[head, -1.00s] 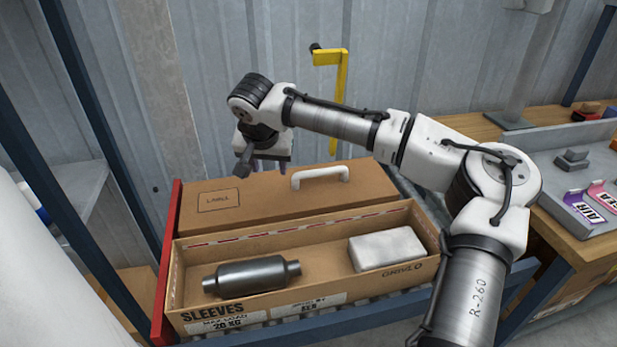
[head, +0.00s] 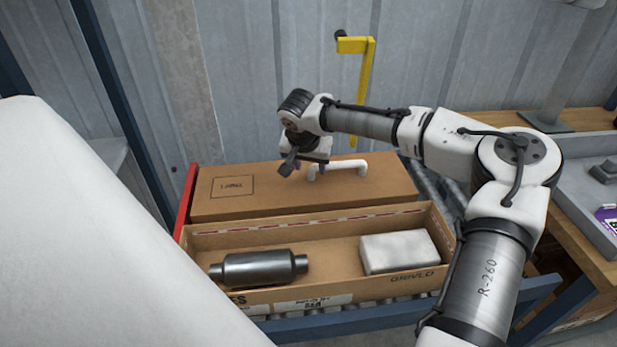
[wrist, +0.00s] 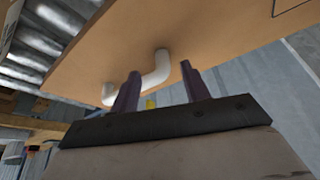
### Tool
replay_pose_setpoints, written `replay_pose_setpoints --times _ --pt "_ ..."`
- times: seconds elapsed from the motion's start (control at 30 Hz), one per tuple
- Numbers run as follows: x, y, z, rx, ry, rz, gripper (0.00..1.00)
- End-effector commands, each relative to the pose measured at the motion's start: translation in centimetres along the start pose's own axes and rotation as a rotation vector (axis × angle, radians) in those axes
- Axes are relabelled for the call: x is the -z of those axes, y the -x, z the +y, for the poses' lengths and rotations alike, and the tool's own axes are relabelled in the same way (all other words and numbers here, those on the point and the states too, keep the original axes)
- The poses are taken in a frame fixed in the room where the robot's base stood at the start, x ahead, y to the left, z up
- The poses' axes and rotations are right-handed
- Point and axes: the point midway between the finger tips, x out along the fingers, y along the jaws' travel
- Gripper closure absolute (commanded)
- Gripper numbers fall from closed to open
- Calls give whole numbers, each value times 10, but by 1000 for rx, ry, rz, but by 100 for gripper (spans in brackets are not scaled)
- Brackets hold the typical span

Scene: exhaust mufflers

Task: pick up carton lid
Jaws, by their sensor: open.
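The carton lid (head: 225,207) is a brown panel with a printed label square and a white handle (head: 350,168). It is behind the open carton (head: 325,223). My gripper (head: 305,170) is over the lid, close to the handle's left end. In the wrist view my gripper (wrist: 158,82) is open, with two dark purple fingers apart. The handle (wrist: 157,70) shows between and beyond the fingers there, and the lid (wrist: 190,35) fills the upper part. I cannot tell whether a finger touches the handle. Nothing is held.
The carton holds a dark metal muffler (head: 258,268) and a white block (head: 398,251). A red upright strip (head: 186,203) stands at the left. A yellow bracket (head: 362,90) is by the wall. A wooden bench (head: 585,228) is at the right.

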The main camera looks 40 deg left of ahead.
Motion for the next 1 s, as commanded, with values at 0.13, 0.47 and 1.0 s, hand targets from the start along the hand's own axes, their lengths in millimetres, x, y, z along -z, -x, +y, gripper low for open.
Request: replay_pose_setpoints --times 0.13,0.47,1.0 --pt "1 -16 -1 -3 2 1 54" --pt "0 -47 -2 -1 0 0 54" --pt "0 -47 -2 -1 1 0 100"
